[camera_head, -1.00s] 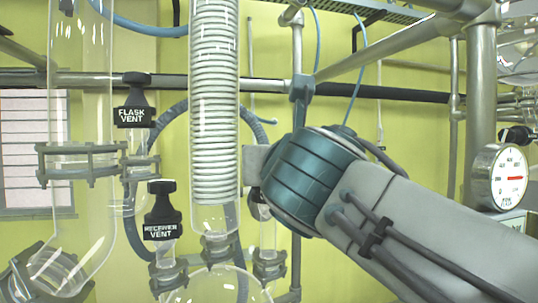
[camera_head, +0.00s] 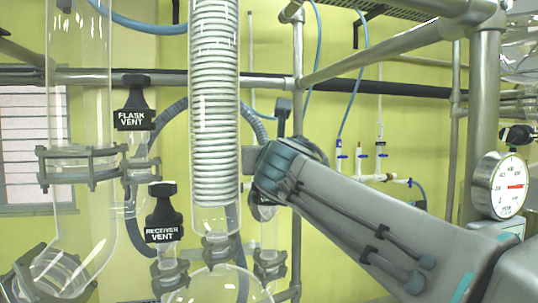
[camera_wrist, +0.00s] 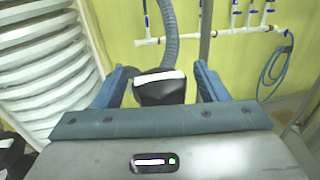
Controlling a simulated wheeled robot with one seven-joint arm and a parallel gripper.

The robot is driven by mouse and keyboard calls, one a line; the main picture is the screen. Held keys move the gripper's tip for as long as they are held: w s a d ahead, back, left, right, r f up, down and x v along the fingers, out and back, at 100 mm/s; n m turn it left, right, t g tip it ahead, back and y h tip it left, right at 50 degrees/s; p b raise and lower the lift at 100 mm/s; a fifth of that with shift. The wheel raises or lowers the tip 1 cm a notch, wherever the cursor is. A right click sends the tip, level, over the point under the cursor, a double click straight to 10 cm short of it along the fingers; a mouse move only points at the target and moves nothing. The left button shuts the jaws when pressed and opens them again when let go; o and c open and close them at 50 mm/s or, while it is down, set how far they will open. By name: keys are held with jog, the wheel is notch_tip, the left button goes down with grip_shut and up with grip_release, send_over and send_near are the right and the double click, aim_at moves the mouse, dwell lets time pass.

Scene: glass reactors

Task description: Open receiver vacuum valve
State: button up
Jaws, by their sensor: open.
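A black valve knob with a white label strip (camera_wrist: 160,91) stands between the two blue fingers of my gripper (camera_wrist: 162,72) in the wrist view. Gaps show between the knob and both fingers, so the gripper is open around it. The knob's label cannot be read. In the head view, a black knob (camera_head: 263,212) shows just below my wrist, beside the condenser's lower end, and is mostly hidden.
Black knobs marked FLASK VENT (camera_head: 134,118) and RECEIVER VENT (camera_head: 164,222) stand to the left. Metal frame bars (camera_head: 297,120) rise close to my arm. A grey hose (camera_wrist: 170,35) runs behind the knob. A pressure gauge (camera_head: 507,187) is at right.

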jog(key=c, duration=1)
jog(key=shift+r+n+y+p, duration=0.2)
jog(key=shift+n+y+p, duration=0.3)
jog(key=shift+p, duration=0.5)
jog(key=shift+y+p, duration=0.6)
jog(key=shift+p, duration=0.15)
jog(key=shift+r+n+g+y+p, duration=0.1)
jog(key=shift+n+g+y+p, duration=0.3)
jog(key=shift+n+y+p, duration=0.55)
jog(key=shift+s+a+n+g+y+p, duration=0.15)
jog(key=shift+n+g+y+p, duration=0.2)
jog(key=shift+y+p, duration=0.3)
